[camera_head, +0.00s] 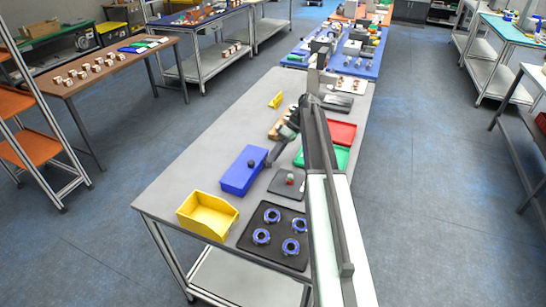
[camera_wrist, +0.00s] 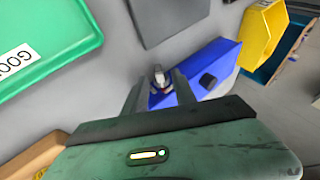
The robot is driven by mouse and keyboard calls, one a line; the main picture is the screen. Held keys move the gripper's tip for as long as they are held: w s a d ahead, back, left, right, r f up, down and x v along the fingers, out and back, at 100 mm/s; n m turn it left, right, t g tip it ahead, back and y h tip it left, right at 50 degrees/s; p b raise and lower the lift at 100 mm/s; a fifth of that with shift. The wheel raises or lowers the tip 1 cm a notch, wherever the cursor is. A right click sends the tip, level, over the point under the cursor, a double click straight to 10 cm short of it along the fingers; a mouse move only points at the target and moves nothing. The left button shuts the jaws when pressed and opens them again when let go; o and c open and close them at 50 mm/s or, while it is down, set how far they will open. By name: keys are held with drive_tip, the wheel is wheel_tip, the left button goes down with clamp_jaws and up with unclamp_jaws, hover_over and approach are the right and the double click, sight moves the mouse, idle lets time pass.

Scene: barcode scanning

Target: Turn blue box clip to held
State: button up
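The blue box (camera_head: 240,173) lies on the grey table, with a small dark knob on its top. It also shows in the wrist view (camera_wrist: 222,60), with the dark knob (camera_wrist: 208,81) on it. My gripper (camera_head: 268,161) is at the right edge of the box. In the wrist view my gripper (camera_wrist: 158,86) has its two fingers apart. A small metallic piece (camera_wrist: 158,74), perhaps the clip, shows between the fingers at the box's edge. I cannot tell whether a finger touches it, or how the clip is turned.
A yellow bin (camera_head: 207,214) and a black tray with several blue rings (camera_head: 268,236) stand nearer. A dark pad (camera_head: 287,185) holds a small red and white item. Bare table lies left of the box.

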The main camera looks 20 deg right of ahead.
drive_tip(key=p+v, duration=0.4)
drive_tip(key=v, duration=0.2)
drive_tip(key=shift+d+r, duration=0.2)
drive_tip(key=shift+d, duration=0.1)
